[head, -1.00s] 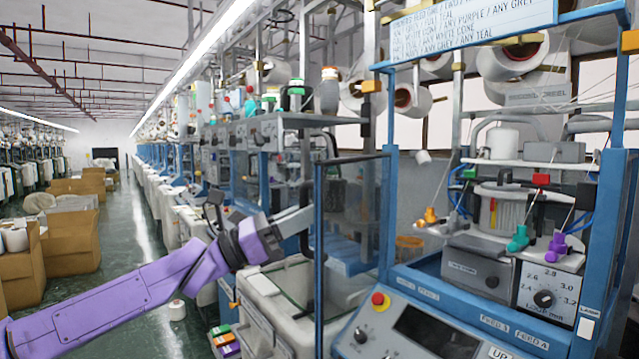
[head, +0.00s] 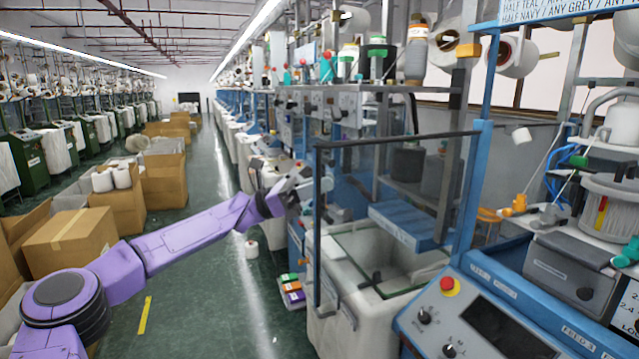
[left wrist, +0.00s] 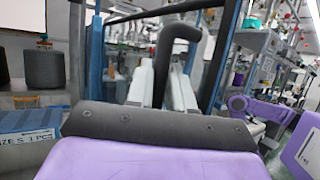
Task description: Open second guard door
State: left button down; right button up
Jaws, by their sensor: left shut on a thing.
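My left gripper (head: 303,184) is at the door's free edge, on the side away from the machine. In the left wrist view, the pale fingers of my left gripper (left wrist: 162,88) are shut on a black curved door handle (left wrist: 178,34). The exact contact is partly hidden by my wrist in that view. My right gripper is not in view.
A control panel with a red button (head: 450,287) is at the lower right. A white bin (head: 350,318) stands behind the door's panel. Cartons (head: 72,240) line the left; the green aisle between is clear.

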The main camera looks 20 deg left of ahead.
pick_arm(q)
jog(key=shift+r, duration=0.1)
jog(key=c, duration=1.1)
grip_release()
jog(key=shift+d, duration=0.15)
jog(key=shift+w+d, duration=0.15)
jog(key=b+v, duration=0.5)
jog(key=v, duration=0.5)
jog(key=shift+a, duration=0.25)
